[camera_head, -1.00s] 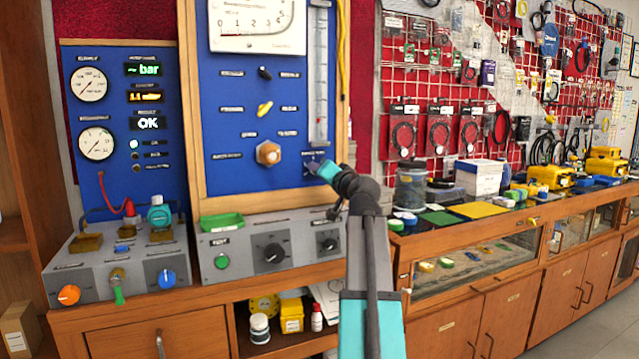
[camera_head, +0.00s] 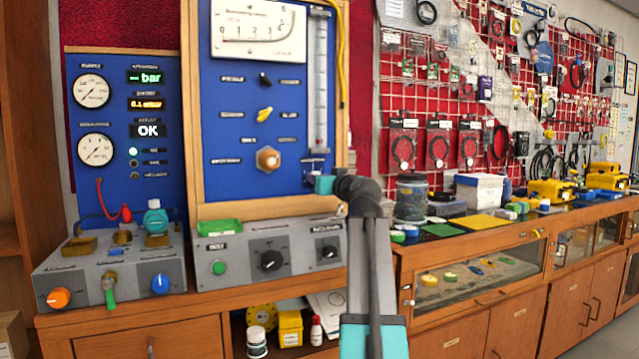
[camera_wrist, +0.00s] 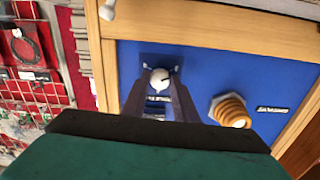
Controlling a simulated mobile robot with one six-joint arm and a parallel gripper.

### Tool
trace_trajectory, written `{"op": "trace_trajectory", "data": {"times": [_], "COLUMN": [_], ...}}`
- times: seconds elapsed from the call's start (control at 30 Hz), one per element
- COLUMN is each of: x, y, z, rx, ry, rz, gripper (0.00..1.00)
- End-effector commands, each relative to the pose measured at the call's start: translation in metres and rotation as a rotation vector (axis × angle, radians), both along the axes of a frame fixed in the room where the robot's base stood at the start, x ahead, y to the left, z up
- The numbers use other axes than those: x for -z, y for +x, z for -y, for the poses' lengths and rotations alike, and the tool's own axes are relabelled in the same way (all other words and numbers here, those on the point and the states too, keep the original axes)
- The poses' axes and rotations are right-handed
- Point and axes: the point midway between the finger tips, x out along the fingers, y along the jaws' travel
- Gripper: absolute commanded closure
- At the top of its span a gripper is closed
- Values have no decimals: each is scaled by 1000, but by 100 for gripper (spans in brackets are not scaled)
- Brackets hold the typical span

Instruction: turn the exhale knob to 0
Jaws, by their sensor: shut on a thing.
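In the wrist view, a small pale round knob (camera_wrist: 160,80) with a dark mark sits on the blue panel (camera_wrist: 215,65). The two dark fingers of my gripper (camera_wrist: 160,88) are shut on it, one on each side. I cannot read its label. The knob is hidden there behind my gripper.
The brass fitting (camera_wrist: 232,110) stands out close beside my fingers in the wrist view. The wooden frame (camera_wrist: 195,28) edges the panel. A glass flow tube (camera_head: 318,90) runs above my gripper.

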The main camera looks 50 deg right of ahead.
Motion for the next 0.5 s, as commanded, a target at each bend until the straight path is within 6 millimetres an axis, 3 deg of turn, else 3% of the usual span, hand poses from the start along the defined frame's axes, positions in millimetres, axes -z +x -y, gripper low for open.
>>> {"op": "trace_trajectory", "data": {"times": [0.33, 0.37, 0.47, 0.5], "x": [2, 2, 2, 2], "y": [1, 1, 1, 0], "z": [-2, -2, -2, -1], "rx": [-4, -4, -3, -3], "ry": [-3, -3, -3, -3], "rz": [-8, -8, -6, -5], "gripper": [96, 72, 55, 55]}}
